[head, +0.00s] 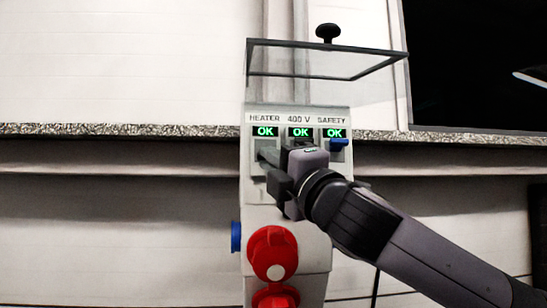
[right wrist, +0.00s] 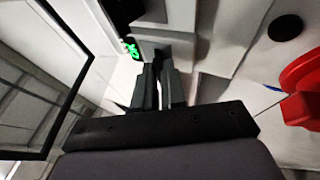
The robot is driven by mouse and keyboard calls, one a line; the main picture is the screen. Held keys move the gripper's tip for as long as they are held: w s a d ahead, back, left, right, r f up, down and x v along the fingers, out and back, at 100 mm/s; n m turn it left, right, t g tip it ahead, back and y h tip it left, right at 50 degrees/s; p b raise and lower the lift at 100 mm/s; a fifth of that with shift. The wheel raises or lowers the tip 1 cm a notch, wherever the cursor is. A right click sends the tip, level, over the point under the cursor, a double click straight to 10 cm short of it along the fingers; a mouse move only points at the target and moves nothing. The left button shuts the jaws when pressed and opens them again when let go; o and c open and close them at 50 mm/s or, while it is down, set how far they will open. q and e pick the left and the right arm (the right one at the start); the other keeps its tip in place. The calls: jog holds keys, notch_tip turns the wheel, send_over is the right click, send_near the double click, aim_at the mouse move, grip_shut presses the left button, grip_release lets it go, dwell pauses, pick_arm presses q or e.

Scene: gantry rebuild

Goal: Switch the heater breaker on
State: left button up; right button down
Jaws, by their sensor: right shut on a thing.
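The breaker box (head: 290,112) is a pale panel with three places marked HEATER, 400 V and SAFETY. The heater display (head: 265,131) glows green with OK, as do the other two. My right gripper (head: 266,156) is at the heater place, its fingers shut on the heater breaker's lever, which they hide. In the right wrist view the fingers (right wrist: 160,70) are close together against the panel, beside a green display (right wrist: 132,49). The safety breaker's blue lever (head: 339,145) is up under its display. The 400 V lever is mostly hidden behind my gripper. My left gripper is not in view.
A clear cover with a dark frame (head: 325,44) stands raised above the panel, with a black knob (head: 327,32) on top.

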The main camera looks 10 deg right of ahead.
jog(key=shift+s+r+m+g+h+p, duration=0.1)
jog(key=shift+r+m+g+h+p, duration=0.45)
jog(key=shift+g, duration=0.3)
jog(key=shift+s+r+m+g+h+p, duration=0.1)
jog(key=shift+r+m+g+h+p, duration=0.35)
jog(key=shift+g+p, duration=0.35)
jog(key=shift+s+r+m+g+h+p, duration=0.1)
jog(key=shift+r+m+g+h+p, duration=0.35)
jog(key=shift+g, duration=0.5)
